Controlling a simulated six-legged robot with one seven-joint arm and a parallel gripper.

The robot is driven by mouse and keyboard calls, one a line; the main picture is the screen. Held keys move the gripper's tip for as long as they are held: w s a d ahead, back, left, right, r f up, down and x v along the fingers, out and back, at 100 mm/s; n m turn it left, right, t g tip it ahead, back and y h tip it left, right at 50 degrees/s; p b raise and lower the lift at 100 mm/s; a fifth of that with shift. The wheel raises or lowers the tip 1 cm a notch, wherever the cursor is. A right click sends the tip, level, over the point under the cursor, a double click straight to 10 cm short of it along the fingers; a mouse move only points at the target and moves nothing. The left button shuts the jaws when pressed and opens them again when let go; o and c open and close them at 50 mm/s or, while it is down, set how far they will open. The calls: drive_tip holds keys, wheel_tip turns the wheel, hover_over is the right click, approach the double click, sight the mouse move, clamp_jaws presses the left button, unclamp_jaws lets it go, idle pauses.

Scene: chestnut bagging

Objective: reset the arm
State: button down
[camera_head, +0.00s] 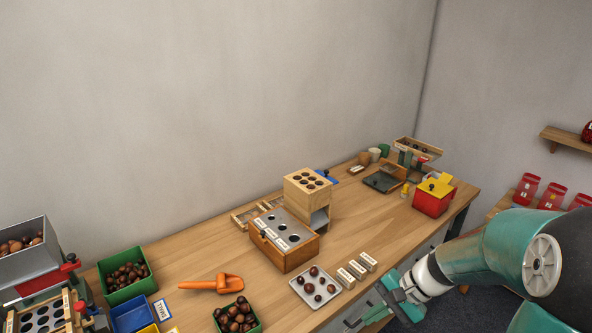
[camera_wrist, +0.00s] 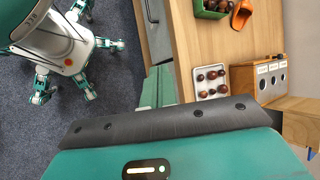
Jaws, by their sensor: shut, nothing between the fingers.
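My arm reaches in from the right in the head view, and my gripper (camera_head: 386,302) is at the front edge of the wooden bench (camera_head: 372,211). The gripper is shut with nothing held. In the wrist view my gripper (camera_wrist: 157,85) shows only in part behind the wrist housing, beside the bench front. The white tray of chestnuts (camera_head: 321,298) lies on the bench to the left of the gripper, apart from it. Several labelled blocks (camera_head: 345,278) lie between the tray and my gripper.
A wooden box with round holes (camera_head: 284,248) stands mid-bench. An orange scoop (camera_head: 219,284) and green chestnut bins (camera_head: 124,277) are to the left. A red box (camera_head: 432,203) stands at the far right end. Red bags (camera_head: 551,196) stand on a side shelf. Open floor (camera_wrist: 90,95) lies beside the bench.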

drive_tip(key=s+a+r+n+t+h, duration=0.1)
drive_tip(key=s+r+n+t+h, duration=0.1)
drive_tip(key=s+r, duration=0.4)
drive_tip(key=s+r+n+t+h, duration=0.3)
drive_tip(key=s+r+n+h, duration=0.2)
drive_tip(key=r, duration=0.7)
drive_tip(key=shift+s+a+n+h, duration=0.3)
drive_tip(key=shift+s+a+n, duration=0.05)
drive_tip(key=shift+s+n, duration=0.45)
